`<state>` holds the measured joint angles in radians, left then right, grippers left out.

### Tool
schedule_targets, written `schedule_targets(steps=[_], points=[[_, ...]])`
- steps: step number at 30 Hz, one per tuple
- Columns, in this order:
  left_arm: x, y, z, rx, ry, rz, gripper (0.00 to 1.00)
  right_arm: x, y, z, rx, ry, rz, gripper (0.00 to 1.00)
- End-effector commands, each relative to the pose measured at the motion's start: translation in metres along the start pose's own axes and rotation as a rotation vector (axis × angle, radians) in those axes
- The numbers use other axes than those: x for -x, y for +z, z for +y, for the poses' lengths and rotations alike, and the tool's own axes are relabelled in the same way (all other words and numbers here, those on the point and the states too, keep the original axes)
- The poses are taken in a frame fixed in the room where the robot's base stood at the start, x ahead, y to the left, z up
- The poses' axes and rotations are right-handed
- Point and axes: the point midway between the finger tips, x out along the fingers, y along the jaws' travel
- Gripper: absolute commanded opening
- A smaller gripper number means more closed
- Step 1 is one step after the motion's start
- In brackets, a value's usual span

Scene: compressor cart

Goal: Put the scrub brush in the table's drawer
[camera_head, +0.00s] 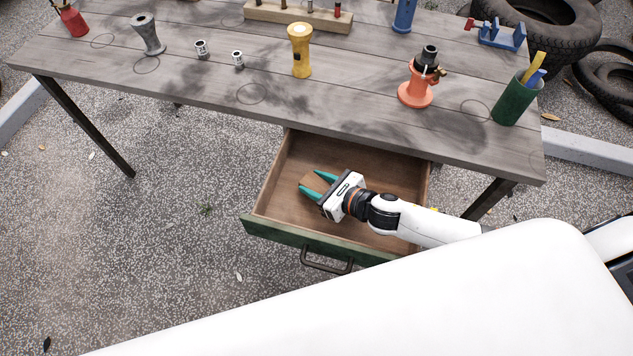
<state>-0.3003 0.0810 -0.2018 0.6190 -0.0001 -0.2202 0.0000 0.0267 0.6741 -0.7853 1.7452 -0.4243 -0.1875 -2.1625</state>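The table's drawer (275,206) is pulled out below the table's front edge, with a green front and a dark handle. My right gripper (307,182) is inside the drawer space, low over its wooden floor, pointing left. Its two teal fingers are apart. A brown patch shows between them; I cannot tell whether it is the scrub brush or the drawer floor. I see no scrub brush clearly anywhere else. My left gripper is not in view.
The grey table (200,88) holds a yellow flashlight (300,52), an orange jack (416,86), a green cup (515,101) with tools, and a blue vise (497,35). Tyres (545,30) lie behind at right. Ground left of the drawer is clear.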

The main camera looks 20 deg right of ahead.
Motion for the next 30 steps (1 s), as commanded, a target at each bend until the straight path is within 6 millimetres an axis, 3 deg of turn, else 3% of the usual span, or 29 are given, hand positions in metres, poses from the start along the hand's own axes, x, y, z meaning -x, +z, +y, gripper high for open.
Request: schedule_targets(steps=[1,4,15,30], points=[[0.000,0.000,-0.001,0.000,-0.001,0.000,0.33,0.000,0.000,0.000,0.000,0.000,0.000,0.51],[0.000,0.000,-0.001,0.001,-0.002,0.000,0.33,0.000,0.000,0.000,0.000,0.000,0.000,0.65],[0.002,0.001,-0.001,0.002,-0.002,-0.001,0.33,0.005,-0.002,0.000,0.001,0.000,-0.002,0.65],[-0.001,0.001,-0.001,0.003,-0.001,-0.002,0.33,0.098,-0.001,-0.001,0.001,-0.001,-0.003,0.65]])
